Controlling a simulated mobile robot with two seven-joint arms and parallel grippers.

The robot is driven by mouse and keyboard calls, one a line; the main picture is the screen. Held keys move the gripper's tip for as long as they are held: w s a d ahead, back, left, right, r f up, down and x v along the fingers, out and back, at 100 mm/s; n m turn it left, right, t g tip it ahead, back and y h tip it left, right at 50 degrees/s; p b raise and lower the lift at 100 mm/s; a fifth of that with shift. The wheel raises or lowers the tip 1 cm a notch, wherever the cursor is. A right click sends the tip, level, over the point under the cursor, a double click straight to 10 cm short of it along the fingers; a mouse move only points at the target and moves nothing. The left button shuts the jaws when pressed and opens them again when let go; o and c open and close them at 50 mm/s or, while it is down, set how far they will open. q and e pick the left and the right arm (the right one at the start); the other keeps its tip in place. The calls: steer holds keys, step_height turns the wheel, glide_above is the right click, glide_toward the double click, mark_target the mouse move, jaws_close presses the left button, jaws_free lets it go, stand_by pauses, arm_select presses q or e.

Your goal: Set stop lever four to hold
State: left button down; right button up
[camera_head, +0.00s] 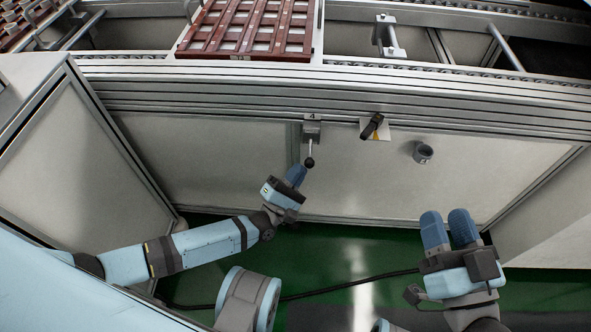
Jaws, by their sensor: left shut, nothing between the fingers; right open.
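The stop lever (310,148) hangs down from a grey bracket below a label marked 4 (311,117) on the conveyor's front. It is a thin rod with a dark ball knob (309,162) at its lower end. My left gripper (298,174) is shut with nothing in it, its blue fingertips just below and left of the knob. Whether they touch the knob I cannot tell. My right gripper (449,228) is open and empty, low at the right, well away from the lever.
A black rotary handle (372,126) on a yellow-and-white plate sits right of the lever. A grey round fitting (422,152) sticks out of the panel further right. A reddish-brown slatted tray (250,28) lies on the conveyor above. The green floor (345,255) has a dark cable across it.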

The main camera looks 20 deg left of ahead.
arm_select(q)
step_height(320, 180, up, 7)
steer(key=n+g+y+p, duration=0.3)
steer(key=n+g+p, duration=0.2)
steer(key=p, duration=1)
steer(key=b+v, duration=0.1)
steer(key=v, duration=0.7)
steer(key=shift+d+f, duration=0.2)
steer(key=shift+f, duration=0.05)
arm_select(e)
steer(key=s+d+f+g+h, duration=0.3)
steer(key=d+f+g+h, duration=0.2)
steer(key=f, duration=0.5)
steer(key=shift+d+g+h, duration=0.3)
steer(key=shift+d+g, duration=0.3)
steer(key=shift+d, duration=0.1)
steer(key=shift+r, duration=0.15)
